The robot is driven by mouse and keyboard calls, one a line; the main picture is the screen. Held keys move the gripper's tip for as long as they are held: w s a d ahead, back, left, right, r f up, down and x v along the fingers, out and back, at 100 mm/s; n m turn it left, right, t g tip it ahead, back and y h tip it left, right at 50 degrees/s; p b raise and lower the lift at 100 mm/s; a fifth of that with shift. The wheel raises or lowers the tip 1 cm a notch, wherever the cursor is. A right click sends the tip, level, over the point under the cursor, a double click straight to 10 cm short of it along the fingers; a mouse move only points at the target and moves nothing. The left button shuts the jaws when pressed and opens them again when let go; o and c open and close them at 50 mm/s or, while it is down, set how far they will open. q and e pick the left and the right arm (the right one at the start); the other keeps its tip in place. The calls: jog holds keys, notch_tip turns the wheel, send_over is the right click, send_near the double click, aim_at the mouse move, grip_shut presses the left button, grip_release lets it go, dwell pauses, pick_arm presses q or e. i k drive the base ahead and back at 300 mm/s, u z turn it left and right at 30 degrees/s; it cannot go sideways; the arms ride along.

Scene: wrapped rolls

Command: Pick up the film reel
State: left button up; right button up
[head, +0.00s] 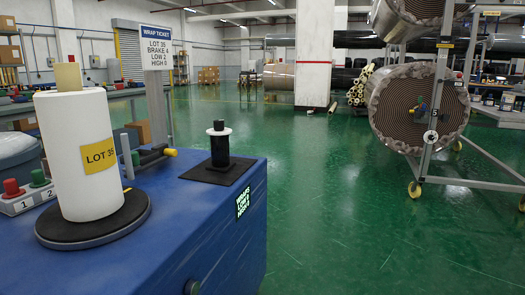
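A white roll (82,170) with a yellow LOT 35 label stands upright on a round black turntable (95,226) at the left of the blue bench. A tan core end sticks out of its top. To its right, a black upright post (219,152) with a white disc near its top stands on a black square plate (215,171). I cannot tell for sure whether this is the film reel. Neither of my grippers is in view.
A wrap ticket sign (156,48) reads lot 35, brake 4, low 2, high 0. A box with red and green buttons (25,197) sits at left. A yellow-tipped lever (169,152) is behind the roll. A rack with large rolls (420,108) stands right; green floor is open between.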

aim_at(221, 162)
jog(key=z, duration=1.15)
jog(key=i, duration=1.9)
jog(key=u, duration=3.45)
